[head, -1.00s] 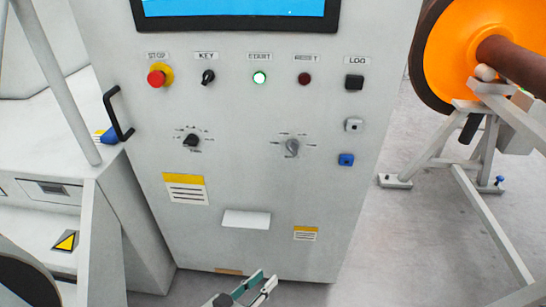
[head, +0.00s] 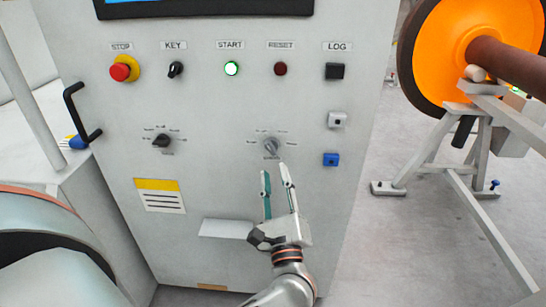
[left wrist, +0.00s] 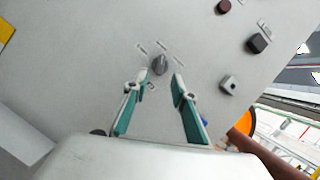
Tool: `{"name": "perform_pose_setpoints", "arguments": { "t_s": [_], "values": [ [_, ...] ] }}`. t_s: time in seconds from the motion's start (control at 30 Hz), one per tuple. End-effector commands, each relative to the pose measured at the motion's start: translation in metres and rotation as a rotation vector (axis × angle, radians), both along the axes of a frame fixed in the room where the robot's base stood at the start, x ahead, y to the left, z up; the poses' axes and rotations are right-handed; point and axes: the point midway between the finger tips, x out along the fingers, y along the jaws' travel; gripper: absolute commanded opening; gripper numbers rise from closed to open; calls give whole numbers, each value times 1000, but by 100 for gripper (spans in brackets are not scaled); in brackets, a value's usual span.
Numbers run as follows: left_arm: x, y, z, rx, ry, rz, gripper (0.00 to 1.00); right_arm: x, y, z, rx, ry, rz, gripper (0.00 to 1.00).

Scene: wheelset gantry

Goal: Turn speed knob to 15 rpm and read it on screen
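The grey cabinet panel carries a grey rotary knob (head: 270,147) at right and a black rotary knob (head: 162,140) at left, each ringed by small marks too small to read. My left gripper (head: 275,170) is open and empty just below the grey knob. In the left wrist view the grey knob (left wrist: 160,64) lies just beyond and between the spread fingertips (left wrist: 161,78); contact with it does not show. The screen (head: 200,8) shows only its lower edge, so no reading is visible. My right gripper is not in view.
Above the knobs are a red stop button (head: 122,68), a key switch (head: 175,70), a lit green start button (head: 231,68) and a dark red reset button (head: 280,68). A black handle (head: 78,115) sticks out at left. An orange wheel (head: 450,55) on a stand is at right.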

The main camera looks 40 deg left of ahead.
Motion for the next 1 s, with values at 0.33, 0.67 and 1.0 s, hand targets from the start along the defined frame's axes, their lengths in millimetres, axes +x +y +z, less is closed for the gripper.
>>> {"name": "perform_pose_setpoints", "arguments": {
  "t_s": [0.33,0.67,1.0],
  "values": [
    [36,34,21,7,-2,2,26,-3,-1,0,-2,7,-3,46],
    [46,44,24,8,1,2,26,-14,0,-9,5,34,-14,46],
    [46,44,24,9,2,2,0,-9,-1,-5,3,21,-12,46]
  ]
}}
